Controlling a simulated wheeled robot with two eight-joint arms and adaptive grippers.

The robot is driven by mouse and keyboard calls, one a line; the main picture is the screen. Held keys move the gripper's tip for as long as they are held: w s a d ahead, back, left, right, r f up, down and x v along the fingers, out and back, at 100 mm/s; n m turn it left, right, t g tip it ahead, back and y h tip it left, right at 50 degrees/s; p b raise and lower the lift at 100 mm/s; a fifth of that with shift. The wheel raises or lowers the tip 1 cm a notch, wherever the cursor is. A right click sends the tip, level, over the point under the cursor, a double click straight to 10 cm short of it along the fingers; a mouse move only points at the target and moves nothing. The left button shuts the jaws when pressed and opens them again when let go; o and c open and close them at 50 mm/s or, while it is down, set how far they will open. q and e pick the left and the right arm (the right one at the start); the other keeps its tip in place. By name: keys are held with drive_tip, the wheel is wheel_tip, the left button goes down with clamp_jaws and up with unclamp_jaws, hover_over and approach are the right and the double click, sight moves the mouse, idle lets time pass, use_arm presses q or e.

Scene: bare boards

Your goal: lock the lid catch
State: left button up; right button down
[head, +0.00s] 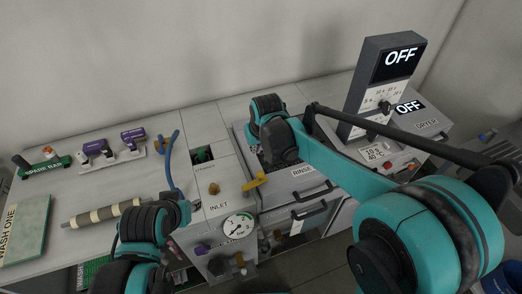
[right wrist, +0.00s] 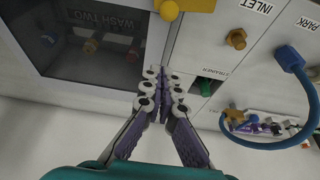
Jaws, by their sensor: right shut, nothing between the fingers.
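A yellow lever (head: 254,181) sits at the front edge of the worktop, between the INLET panel and the RINSE unit; it looks like the lid catch. In the right wrist view its rounded yellow end (right wrist: 168,11) shows at the top edge, beside the dark-windowed lid (right wrist: 95,68) marked WASH TWO. The lid looks down and flat. My right gripper (right wrist: 163,80) is shut and empty, its fingertips over the border between lid and panel, apart from the lever. In the head view my right arm hides much of the lid.
A blue hose (head: 172,163) arches near the STRAINER opening (head: 203,155). A pressure gauge (head: 238,226) is on the front. The dryer display tower (head: 382,75) stands back right, reading OFF. A striped roller (head: 103,213) and a green WASH ONE board (head: 25,230) lie left.

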sight(261, 172)
drive_tip(key=b+x, duration=0.1)
drive_tip(key=x, duration=0.7)
drive_tip(key=shift+d+b, duration=0.15)
drive_tip(key=shift+b, duration=0.25)
drive_tip(key=s, duration=0.2)
drive_tip(key=s+d, duration=0.1)
drive_tip(key=shift+s, duration=0.4)
drive_tip(key=shift+f, duration=0.1)
drive_tip(key=shift+s+d+m, duration=0.4)
drive_tip(key=shift+s+m, duration=0.2)
drive_tip(key=shift+s, duration=0.15)
drive_tip(key=shift+s+d+f, duration=0.1)
drive_tip(key=shift+s+f, duration=0.05)
